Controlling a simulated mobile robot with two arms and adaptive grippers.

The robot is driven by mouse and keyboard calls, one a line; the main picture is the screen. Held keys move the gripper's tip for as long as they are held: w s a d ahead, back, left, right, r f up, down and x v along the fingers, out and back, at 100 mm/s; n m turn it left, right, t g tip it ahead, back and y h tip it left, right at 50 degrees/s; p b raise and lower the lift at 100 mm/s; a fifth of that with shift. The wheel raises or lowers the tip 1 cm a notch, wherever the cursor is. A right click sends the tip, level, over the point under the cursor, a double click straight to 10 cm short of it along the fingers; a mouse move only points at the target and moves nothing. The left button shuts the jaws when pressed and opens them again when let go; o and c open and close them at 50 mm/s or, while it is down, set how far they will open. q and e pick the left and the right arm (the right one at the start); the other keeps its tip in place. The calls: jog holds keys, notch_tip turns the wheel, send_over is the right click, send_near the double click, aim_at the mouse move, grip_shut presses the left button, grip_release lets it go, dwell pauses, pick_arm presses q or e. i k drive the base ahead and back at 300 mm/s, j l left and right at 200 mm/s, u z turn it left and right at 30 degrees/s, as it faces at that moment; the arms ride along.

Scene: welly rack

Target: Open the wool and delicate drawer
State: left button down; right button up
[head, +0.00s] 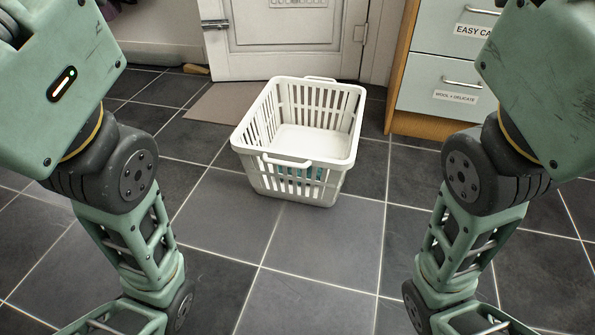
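The wool and delicate drawer (419,99) is the pale lower front of the wooden cabinet at the upper right. It is closed. It has a metal bar handle (462,84) and a label (455,97) reading "WOOL + DELICATE". My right arm hides its right end. Both my arms hang down at the left and right of the head view, well short of the drawer. Their grippers are below the picture and cannot be seen.
A white plastic laundry basket (256,178) stands on the grey tiled floor, left of the cabinet. Above the drawer is another drawer marked "EASY CA..." (428,28). A white door (280,60) and a mat (208,118) are behind. The floor before the basket is clear.

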aim_at(433, 84)
jog(key=z, duration=0.95)
